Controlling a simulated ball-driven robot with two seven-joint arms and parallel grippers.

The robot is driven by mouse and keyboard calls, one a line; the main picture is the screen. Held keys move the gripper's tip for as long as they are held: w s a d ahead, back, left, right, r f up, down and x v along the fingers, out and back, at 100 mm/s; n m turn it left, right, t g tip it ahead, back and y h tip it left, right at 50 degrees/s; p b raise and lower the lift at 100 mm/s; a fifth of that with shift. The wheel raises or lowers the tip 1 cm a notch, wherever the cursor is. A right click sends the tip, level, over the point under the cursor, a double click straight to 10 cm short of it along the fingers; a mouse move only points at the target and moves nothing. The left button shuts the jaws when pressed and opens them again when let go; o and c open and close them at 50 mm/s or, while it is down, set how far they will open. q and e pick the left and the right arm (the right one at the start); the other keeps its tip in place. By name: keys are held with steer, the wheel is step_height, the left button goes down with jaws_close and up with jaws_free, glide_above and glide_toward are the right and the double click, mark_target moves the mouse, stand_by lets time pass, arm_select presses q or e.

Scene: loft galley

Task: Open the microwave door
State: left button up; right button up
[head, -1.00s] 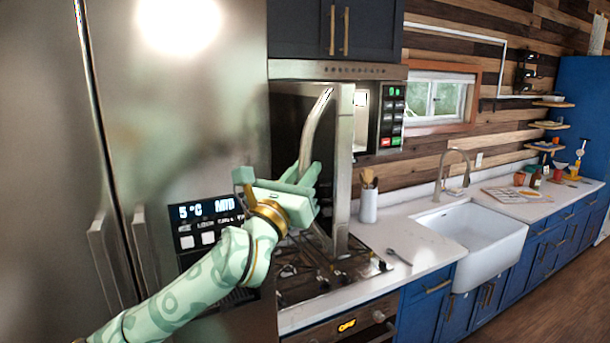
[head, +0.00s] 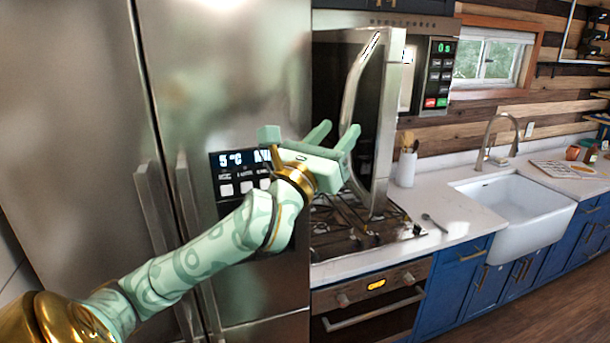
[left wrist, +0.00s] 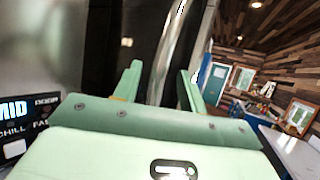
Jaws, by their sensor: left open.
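The microwave door (head: 366,115) stands swung out from the microwave (head: 438,75), over the stove. A lit gap shows between the door's edge and the control panel. The door's long curved metal handle (head: 353,78) faces my left gripper (head: 335,131), which is open. In the left wrist view, the handle (left wrist: 164,55) passes between the two fingers of the left gripper (left wrist: 158,84), with space to either side; whether a finger touches it, I cannot tell. The handle's lower part is partly hidden behind the gripper in the head view. My right gripper is out of view.
A steel fridge (head: 235,60) with a lit display stands close on the left. The stove (head: 350,230) lies below the door. The counter (head: 455,218) on the right holds a utensil pot (head: 406,168) and a spoon (head: 434,223), beside a white sink (head: 515,215).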

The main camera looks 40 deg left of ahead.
arm_select(q)
steer(key=p+v, duration=1)
steer(key=v, duration=0.2)
steer(key=shift+s+p, duration=0.25)
steer(key=shift+p, duration=0.1)
steer(key=shift+a+f, duration=0.1)
